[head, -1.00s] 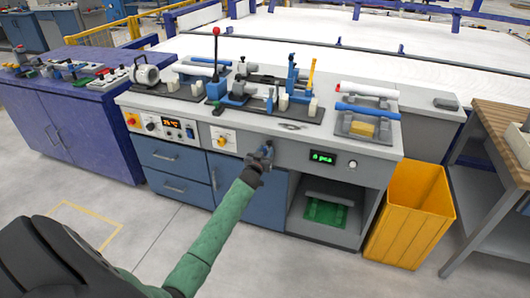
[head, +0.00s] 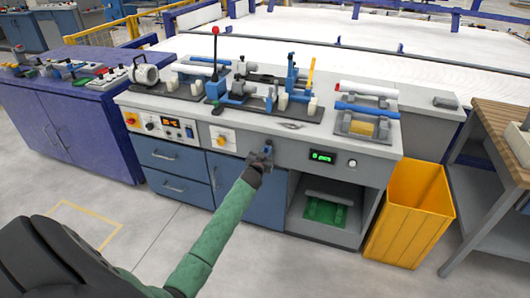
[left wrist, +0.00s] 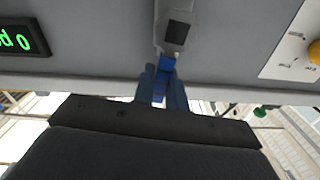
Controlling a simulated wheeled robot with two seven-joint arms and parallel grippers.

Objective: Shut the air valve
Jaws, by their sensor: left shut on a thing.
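The air valve has a grey body (left wrist: 176,32) and a blue handle (left wrist: 166,66) on the front panel of the grey workbench. My left gripper (left wrist: 163,92) is shut on the blue handle, with one finger on each side of it. In the head view my left gripper (head: 262,160) is at the panel, left of the green pressure display (head: 322,157), and mostly hides the valve. My right gripper is not in view.
A yellow knob (head: 222,141) is on the panel left of my gripper. Fixtures and a red-topped lever (head: 216,32) stand on the benchtop. A yellow bin (head: 408,215) stands on the floor at right. The floor in front is clear.

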